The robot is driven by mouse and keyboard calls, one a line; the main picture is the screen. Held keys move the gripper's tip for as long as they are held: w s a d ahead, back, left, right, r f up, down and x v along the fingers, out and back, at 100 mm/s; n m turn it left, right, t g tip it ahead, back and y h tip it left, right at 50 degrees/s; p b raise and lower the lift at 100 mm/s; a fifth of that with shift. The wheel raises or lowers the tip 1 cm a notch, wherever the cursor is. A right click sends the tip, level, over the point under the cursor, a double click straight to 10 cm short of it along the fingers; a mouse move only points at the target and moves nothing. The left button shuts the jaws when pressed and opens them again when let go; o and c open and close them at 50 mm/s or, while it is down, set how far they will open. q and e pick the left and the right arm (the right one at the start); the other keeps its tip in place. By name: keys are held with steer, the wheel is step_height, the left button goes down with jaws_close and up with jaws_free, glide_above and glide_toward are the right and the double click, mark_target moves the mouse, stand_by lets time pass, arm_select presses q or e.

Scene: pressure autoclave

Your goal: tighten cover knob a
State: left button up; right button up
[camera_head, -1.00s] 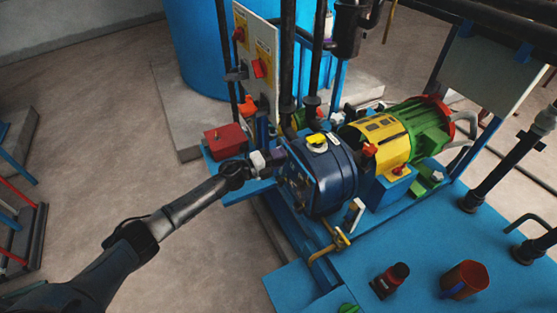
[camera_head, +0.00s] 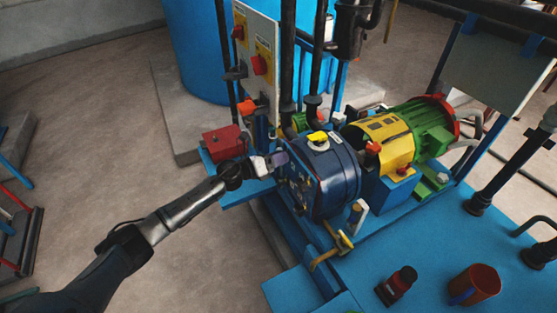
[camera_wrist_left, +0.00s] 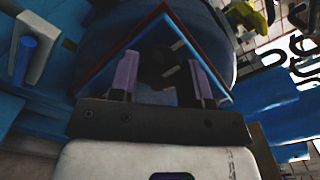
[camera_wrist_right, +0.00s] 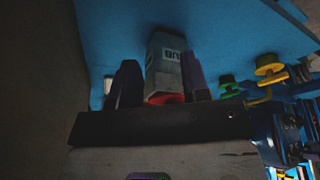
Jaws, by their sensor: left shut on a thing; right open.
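A dark blue round housing (camera_head: 330,178) with a flat front cover (camera_head: 299,186) stands in the middle of the head view. My left gripper (camera_head: 282,159) reaches the upper left of this cover from the left. In the left wrist view, a small dark knob (camera_wrist_left: 158,68) sits between the two purple fingers of my left gripper (camera_wrist_left: 163,75), which is shut on it. Its letter cannot be read. My right gripper (camera_wrist_right: 158,85) is open and shows only in its own wrist view. A grey labelled block with a red end (camera_wrist_right: 166,62) appears between or beyond its fingers.
A yellow and green motor (camera_head: 400,135) is behind the housing at the right. A red box (camera_head: 224,142) stands near my left wrist. A yellow-handled valve (camera_head: 343,240) projects below the housing.

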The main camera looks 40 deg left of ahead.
arm_select(q)
steer(key=shift+m, duration=0.4)
arm_select(e)
steer(key=shift+d+f, duration=0.1)
steer(key=shift+f, duration=0.1)
arm_select(q)
steer(key=o, duration=0.9)
steer(key=p+v, duration=0.1)
steer(key=v, duration=1.2)
steer(key=shift+s+a, duration=0.1)
steer(key=shift+s, duration=0.3)
arm_select(e)
steer(key=shift+r, duration=0.85)
